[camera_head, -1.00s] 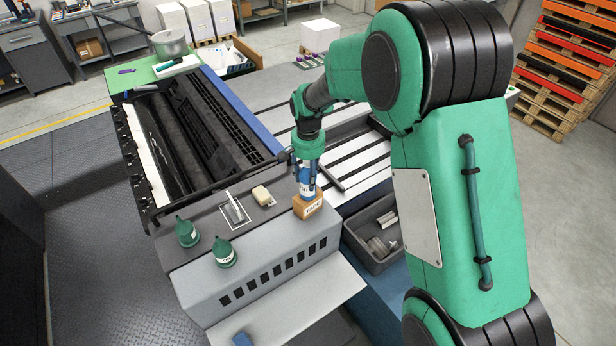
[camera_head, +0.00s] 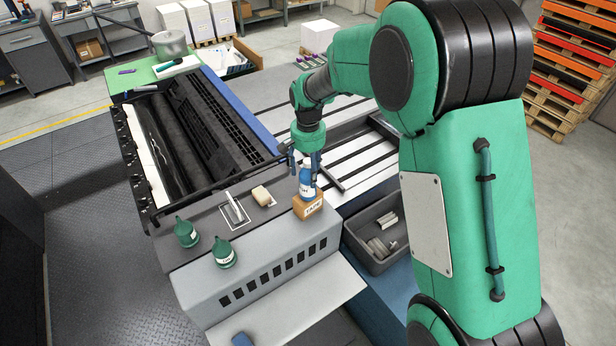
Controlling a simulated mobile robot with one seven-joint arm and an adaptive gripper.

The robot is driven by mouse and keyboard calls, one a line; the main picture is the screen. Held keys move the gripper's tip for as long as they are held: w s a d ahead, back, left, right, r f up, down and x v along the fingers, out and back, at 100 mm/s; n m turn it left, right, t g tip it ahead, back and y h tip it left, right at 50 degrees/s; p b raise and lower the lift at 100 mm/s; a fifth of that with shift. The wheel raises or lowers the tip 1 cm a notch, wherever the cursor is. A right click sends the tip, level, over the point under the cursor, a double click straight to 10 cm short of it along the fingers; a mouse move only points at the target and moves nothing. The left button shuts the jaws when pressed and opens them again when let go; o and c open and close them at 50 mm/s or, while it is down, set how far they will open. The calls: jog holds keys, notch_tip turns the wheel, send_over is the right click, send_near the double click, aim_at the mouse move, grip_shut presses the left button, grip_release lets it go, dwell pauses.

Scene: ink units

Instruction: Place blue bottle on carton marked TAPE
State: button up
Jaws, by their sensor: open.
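The blue bottle (camera_head: 307,184) with a white label stands upright on top of the small brown carton marked TAPE (camera_head: 313,209). The carton sits on the grey machine top, at its right end. My gripper (camera_head: 306,160) is open just above the bottle, pointing down, with its fingers around or just over the bottle's top. I cannot tell whether a finger touches it.
Two green bottles (camera_head: 187,232) (camera_head: 223,252) stand to the left on the machine top. A scraper (camera_head: 233,208) and a beige sponge (camera_head: 263,196) lie behind them. A dark grey bin (camera_head: 377,236) with pale pieces is right of the carton.

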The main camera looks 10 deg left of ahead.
notch_tip(320, 180, up, 9)
jog(key=shift+r+b, duration=0.1)
jog(key=shift+b, duration=0.3)
dwell(0.6)
jog(key=shift+d, duration=0.1)
jog(key=shift+d+r, duration=0.25)
jog(key=shift+r, duration=0.1)
jog(key=s+d+r+t, duration=0.1)
jog(key=s+d+r, duration=0.65)
jog(key=d, duration=0.35)
jog(key=s+d+r+t, duration=0.2)
jog(key=s+d+r, duration=0.55)
jog(key=d, duration=0.25)
jog(key=s+d+t, duration=0.1)
jog(key=s+d, duration=0.6)
jog(key=s, duration=0.3)
jog(key=s+d+t, duration=0.1)
jog(key=s+d, duration=0.5)
jog(key=s, duration=0.5)
jog(key=shift+s+d+t, duration=0.25)
jog(key=shift+d+t, duration=0.05)
jog(key=shift+d, duration=0.05)
